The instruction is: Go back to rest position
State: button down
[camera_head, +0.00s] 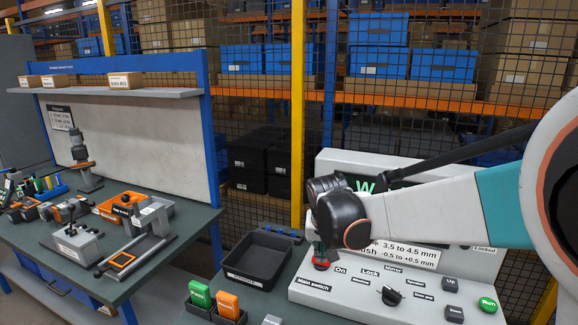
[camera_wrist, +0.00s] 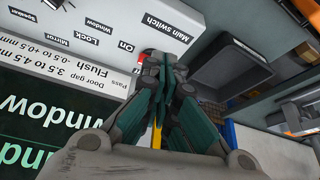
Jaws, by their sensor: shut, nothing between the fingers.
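My gripper (camera_wrist: 166,82) is shut and empty. In the wrist view its closed fingers reach toward the panel's edge, in front of a red part by the "Main switch" label. In the head view my arm comes in from the right, and its dark wrist hangs over the left part of the white control panel (camera_head: 345,294). A red and black switch (camera_head: 320,258) shows just below my wrist, near the "On" label. I cannot tell whether the fingers touch it. The panel also shows in the wrist view (camera_wrist: 110,35), with its display (camera_wrist: 40,130) upside down.
A black empty tray (camera_head: 258,258) stands left of the panel, with green (camera_head: 200,294) and orange (camera_head: 228,303) blocks in holders before it. A black knob (camera_head: 391,295) and a green button (camera_head: 488,304) are on the panel. A cluttered workbench (camera_head: 150,275) stands at left, mesh fence behind.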

jog(key=s+d+r, duration=0.1)
jog(key=s+d, duration=0.2)
jog(key=s, duration=0.6)
jog(key=s+d+r+n+t, duration=0.1)
jog(key=s+d, duration=0.3)
jog(key=s, duration=0.6)
jog(key=s+d+r+t, duration=0.1)
jog(key=s+d, duration=0.3)
jog(key=s, duration=0.6)
jog(key=shift+r+n+y+b, duration=0.3)
jog(key=shift+b, duration=0.15)
jog(key=shift+s, duration=0.1)
